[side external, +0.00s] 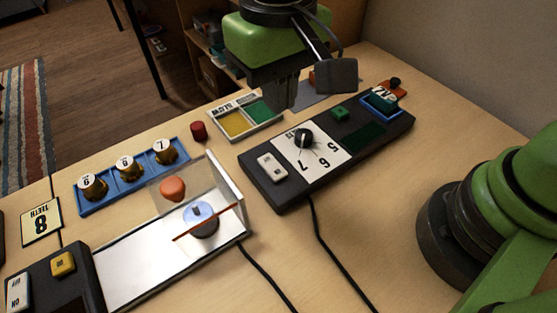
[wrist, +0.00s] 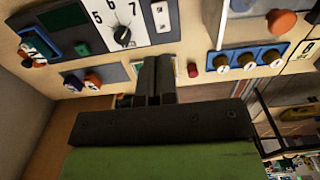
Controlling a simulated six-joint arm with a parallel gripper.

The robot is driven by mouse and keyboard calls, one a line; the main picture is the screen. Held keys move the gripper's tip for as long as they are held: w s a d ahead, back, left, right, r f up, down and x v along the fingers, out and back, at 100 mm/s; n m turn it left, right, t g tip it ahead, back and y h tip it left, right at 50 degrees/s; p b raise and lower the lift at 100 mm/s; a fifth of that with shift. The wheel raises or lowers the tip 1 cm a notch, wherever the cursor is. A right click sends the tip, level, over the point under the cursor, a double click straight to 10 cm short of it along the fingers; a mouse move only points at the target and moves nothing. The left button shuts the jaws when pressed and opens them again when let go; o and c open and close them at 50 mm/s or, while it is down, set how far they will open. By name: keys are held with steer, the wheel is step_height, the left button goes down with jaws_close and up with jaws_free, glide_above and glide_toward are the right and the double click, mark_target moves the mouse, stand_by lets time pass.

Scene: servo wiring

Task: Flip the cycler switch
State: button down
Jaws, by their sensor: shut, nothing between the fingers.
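A black control box (side external: 261,189) stands right of centre in the side view. It carries a white rocker switch (side external: 272,168), a black dial knob (side external: 304,138) on a plate marked 5, 6, 7, and a green button (side external: 340,113). In the wrist view, the rocker (wrist: 160,15) and knob (wrist: 122,36) show at the top. A second black box at lower left has a white ON/OFF switch (side external: 18,292) and a yellow button (side external: 63,264). I cannot tell which box is the cycler. My gripper (side external: 283,106) is shut and empty, above the table behind the box, touching neither switch.
A yellow-and-green tray (side external: 236,122) and red cap (side external: 198,131) lie behind the box. A white stand (side external: 150,268) with a clear panel and an orange knob (side external: 172,188) stands left. Black cables run forward.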

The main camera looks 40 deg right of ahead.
mark_target(278, 175)
step_height(278, 175, down, 14)
steer(key=shift+f, duration=0.1)
stand_by(0.5)
steer(key=shift+s+f, duration=0.1)
steer(key=shift+f, duration=0.25)
steer(key=shift+r, duration=0.2)
steer(key=shift+r, duration=0.65)
